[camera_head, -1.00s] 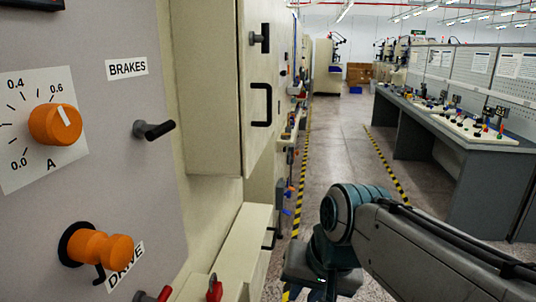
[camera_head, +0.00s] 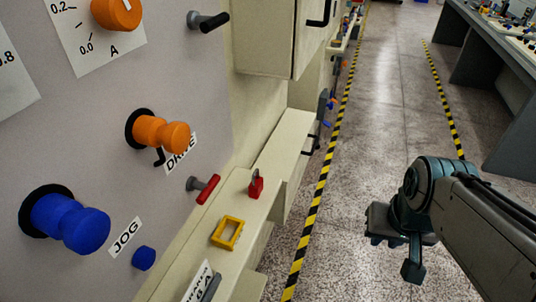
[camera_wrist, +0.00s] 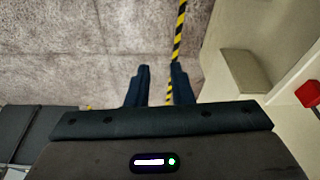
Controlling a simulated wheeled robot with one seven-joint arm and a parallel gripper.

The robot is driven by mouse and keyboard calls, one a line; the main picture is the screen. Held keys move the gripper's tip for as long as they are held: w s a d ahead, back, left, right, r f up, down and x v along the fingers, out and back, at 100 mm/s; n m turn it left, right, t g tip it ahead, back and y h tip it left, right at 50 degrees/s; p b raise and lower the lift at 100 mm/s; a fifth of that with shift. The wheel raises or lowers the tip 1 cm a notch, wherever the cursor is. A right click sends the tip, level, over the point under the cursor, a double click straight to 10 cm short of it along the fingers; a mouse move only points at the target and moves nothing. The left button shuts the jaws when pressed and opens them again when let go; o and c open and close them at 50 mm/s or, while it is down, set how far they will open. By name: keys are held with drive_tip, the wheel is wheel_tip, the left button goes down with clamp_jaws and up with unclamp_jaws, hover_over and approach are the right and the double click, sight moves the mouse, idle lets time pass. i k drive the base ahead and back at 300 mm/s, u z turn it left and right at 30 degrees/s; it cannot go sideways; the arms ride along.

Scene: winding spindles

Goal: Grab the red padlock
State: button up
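The red padlock (camera_head: 256,187) stands on the cream ledge (camera_head: 238,192) at the foot of the grey panel in the head view, its dark shackle up. In the wrist view, a red block (camera_wrist: 309,94) at the right edge appears to be the padlock, partly cut off. My gripper (camera_wrist: 160,86) is open and empty in the wrist view, its two dark fingers apart over the floor. In the head view my arm hangs over the aisle, well to the right of the padlock.
A yellow frame (camera_head: 227,233) lies on the ledge nearer me. A red-handled lever (camera_head: 205,189), an orange knob (camera_head: 162,133) and a blue knob (camera_head: 70,222) stick out from the panel. The aisle floor is clear; a grey bench (camera_head: 490,70) stands at right.

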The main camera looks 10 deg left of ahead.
sight(256, 186)
drive_tip(key=z, duration=0.8)
drive_tip(key=k, duration=1.1)
drive_tip(key=u, duration=0.85)
drive_tip(key=i, duration=0.5)
drive_tip(key=u, duration=0.05)
